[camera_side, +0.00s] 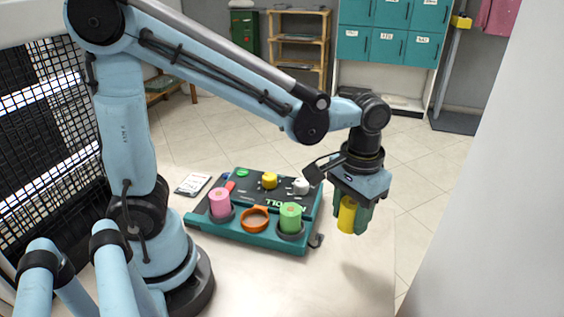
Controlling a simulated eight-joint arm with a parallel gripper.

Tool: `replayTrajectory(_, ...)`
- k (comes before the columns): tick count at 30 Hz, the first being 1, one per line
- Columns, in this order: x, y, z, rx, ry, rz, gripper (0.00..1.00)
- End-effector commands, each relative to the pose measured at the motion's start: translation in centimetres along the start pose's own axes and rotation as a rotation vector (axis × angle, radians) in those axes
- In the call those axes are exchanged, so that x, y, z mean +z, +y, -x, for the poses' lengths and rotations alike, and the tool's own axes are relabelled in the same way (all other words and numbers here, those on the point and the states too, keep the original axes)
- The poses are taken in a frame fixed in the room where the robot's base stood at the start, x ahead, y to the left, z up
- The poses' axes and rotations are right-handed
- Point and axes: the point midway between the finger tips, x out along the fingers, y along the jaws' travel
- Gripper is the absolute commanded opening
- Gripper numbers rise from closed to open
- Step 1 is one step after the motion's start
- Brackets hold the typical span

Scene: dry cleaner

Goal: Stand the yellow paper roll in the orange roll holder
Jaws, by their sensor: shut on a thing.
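The yellow paper roll (347,215) is held upright between the fingers of my gripper (352,217), which is shut on it. It hangs above the pale table, to the right of the teal ticket unit. The orange roll holder (254,219) is an open ring on the front of that unit, between two filled holders. It looks empty. My gripper is right of the holder and apart from it. The upper part of the roll is hidden by the gripper.
The teal unit (250,237) carries a pink roll (220,203) left of the orange holder and a green roll (290,217) right of it. A yellow knob (269,180) and a white knob (300,186) stand behind. A pad (193,184) lies at left. The table's front is clear.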

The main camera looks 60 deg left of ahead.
Motion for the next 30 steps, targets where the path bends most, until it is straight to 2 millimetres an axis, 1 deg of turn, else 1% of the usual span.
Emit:
replayTrajectory(1,0.6,0.7,0.5,0.000,0.000,-0.005,0.13)
replayTrajectory(3,1.2,1.3,1.0,0.000,0.000,-0.004,0.13)
replayTrajectory(6,1.7,1.9,1.6,0.000,0.000,-0.001,0.13)
replayTrajectory(8,2.0,1.8,1.8,0.000,0.000,0.007,0.13)
replayTrajectory(10,2.2,1.1,2.1,0.000,0.000,0.028,0.13)
replayTrajectory(11,2.3,0.6,2.2,0.000,0.000,0.041,0.13)
replayTrajectory(14,2.8,-2.1,2.5,0.000,0.000,0.103,0.13)
replayTrajectory(17,3.9,-5.5,2.7,0.000,0.000,0.187,0.13)
replayTrajectory(18,4.4,-6.9,2.8,0.000,0.000,0.223,0.13)
replayTrajectory(21,6.0,-10.0,2.7,0.000,0.000,0.309,0.13)
replayTrajectory(25,8.1,-12.9,2.3,0.000,0.000,0.407,0.13)
replayTrajectory(27,9.0,-14.0,2.1,0.000,0.001,0.447,0.13)
replayTrajectory(30,10.1,-15.1,1.8,0.000,0.001,0.490,0.13)
